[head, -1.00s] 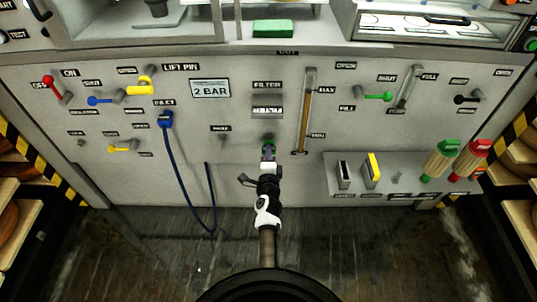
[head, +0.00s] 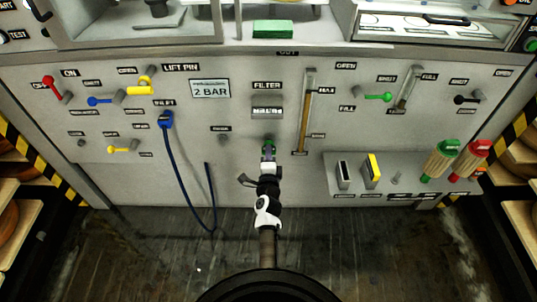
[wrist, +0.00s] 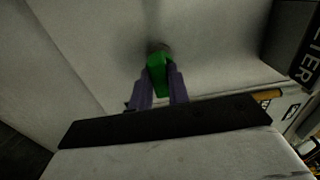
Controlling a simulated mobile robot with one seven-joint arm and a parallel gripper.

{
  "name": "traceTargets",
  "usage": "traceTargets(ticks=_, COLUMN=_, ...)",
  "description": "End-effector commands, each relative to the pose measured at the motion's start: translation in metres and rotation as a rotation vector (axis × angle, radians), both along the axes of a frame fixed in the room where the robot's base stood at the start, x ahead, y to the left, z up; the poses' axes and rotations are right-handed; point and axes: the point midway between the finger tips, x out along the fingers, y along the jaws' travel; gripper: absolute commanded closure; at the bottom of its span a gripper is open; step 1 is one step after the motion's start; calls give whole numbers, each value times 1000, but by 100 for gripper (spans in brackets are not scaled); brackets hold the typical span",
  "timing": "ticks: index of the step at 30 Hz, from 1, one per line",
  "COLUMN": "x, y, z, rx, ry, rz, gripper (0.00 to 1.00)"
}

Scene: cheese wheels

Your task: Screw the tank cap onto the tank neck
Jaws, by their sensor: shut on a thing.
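The green tank cap (wrist: 157,75) is between the two purple-grey fingers of my gripper (wrist: 159,88) in the wrist view. In the head view my gripper (head: 268,152) is at the panel below the FILTER label, with a bit of the green cap (head: 269,142) showing at its tip. The gripper is shut on the cap. In the wrist view the cap's far end is at a small round grey neck (wrist: 163,48) on the panel. I cannot tell whether the threads are engaged, as the cap hides the contact.
A level tube (head: 306,110) stands right of my gripper. A blue hose (head: 177,178) hangs to the left. A shelf (head: 410,186) at lower right holds brushes and a yellow-edged block (head: 372,170). The FILTER box (head: 267,106) is just above my gripper.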

Motion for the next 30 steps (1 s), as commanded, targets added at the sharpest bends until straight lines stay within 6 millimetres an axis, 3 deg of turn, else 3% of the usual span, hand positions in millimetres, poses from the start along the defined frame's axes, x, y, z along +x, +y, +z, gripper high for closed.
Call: traceTargets(ticks=30, x=21, y=0, z=0, rx=0, ry=-1, rz=0, gripper=100)
